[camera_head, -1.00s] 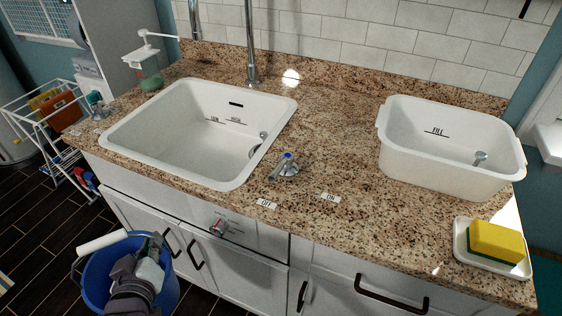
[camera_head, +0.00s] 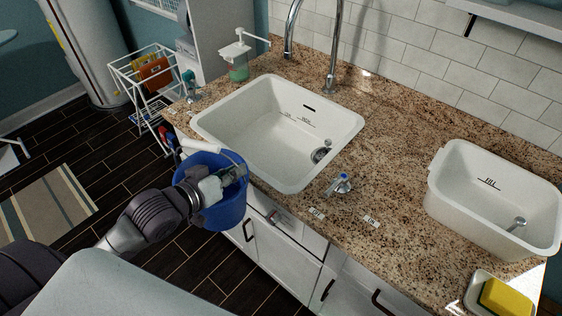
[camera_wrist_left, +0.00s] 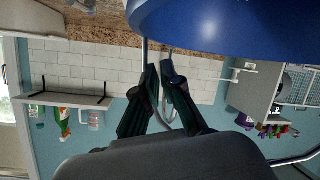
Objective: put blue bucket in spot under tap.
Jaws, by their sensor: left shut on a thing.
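The blue bucket (camera_head: 229,214) hangs in front of the sink's front left edge, around the height of the counter rim. It has a white grip on its handle. My left gripper (camera_head: 230,178) is shut on the bucket; which part is pinched is hard to tell. In the left wrist view the bucket's blue side (camera_wrist_left: 240,25) fills the top, and the closed fingers (camera_wrist_left: 165,85) show below it. The chrome tap (camera_head: 331,60) rises behind the white sink (camera_head: 262,125), its spout curving over the sink's back. The sink is empty. My right gripper is not in view.
A blue-marked tap knob (camera_head: 341,183) stands on the granite counter (camera_head: 390,150) right of the sink. A soap dispenser (camera_head: 238,65) stands at the back left corner. A white tub (camera_head: 485,215) and a yellow sponge (camera_head: 507,298) are at the right.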

